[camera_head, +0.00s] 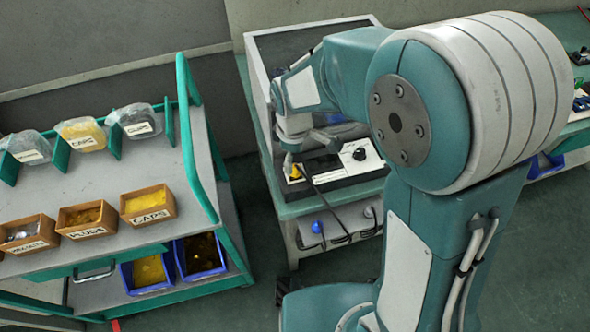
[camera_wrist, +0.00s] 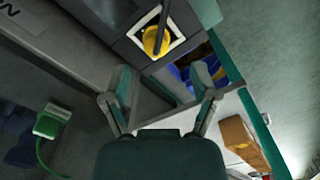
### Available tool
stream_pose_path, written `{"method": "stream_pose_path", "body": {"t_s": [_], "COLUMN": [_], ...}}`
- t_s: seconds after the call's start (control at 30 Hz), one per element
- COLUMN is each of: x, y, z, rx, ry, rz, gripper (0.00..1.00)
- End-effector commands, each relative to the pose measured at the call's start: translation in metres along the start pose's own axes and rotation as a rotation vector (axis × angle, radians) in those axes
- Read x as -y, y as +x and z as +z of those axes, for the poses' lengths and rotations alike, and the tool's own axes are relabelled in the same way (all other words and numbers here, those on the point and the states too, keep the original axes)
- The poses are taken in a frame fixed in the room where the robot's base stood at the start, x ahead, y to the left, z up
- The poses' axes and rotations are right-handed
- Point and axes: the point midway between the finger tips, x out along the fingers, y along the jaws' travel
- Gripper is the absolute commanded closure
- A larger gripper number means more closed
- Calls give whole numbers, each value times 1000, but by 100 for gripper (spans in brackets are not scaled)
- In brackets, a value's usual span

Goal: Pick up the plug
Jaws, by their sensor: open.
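A round yellow piece, which may be the plug, sits in a white square frame on the bench unit, in the wrist view (camera_wrist: 155,41) and small in the head view (camera_head: 296,172). A dark rod or cable crosses in front of it in the wrist view. My gripper (camera_wrist: 161,97) is open and empty, its two fingers spread apart. The yellow piece lies beyond the fingertips, not between them. In the head view the gripper is mostly hidden by my arm. A wooden box labelled PLUGS (camera_head: 87,231) stands on the cart, with yellow-brown contents.
The cart (camera_head: 109,254) at left also bears a CAPS box (camera_head: 148,218), another wooden box (camera_head: 28,247) and labelled bags. Blue bins (camera_head: 201,270) sit on its lower level. The unit has a black knob (camera_head: 360,154); a blue knob (camera_head: 317,227) is below. Floor shows between cart and bench.

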Motion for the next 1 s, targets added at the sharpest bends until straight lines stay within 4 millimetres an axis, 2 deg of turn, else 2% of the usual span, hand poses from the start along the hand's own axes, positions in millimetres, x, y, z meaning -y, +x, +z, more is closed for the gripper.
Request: {"method": "stream_pose_path", "body": {"t_s": [0.2,0.3,0.57,0.6,0.67,0.7,0.73,1.0], "x": [-4,-4,-4,-4,-4,-4,-4,-4], "y": [35,44,46,46,46,46,46,46], "z": [3,3,3,3,3,3,3,3], "rx": [4,2,0,0,0,0,0,1], "ry": [2,1,1,1,1,1,1,1], "rz": [-4,-2,0,-1,-1,-1,-1,-1], "gripper": [23,23,23,41,68,86,99,100]}}
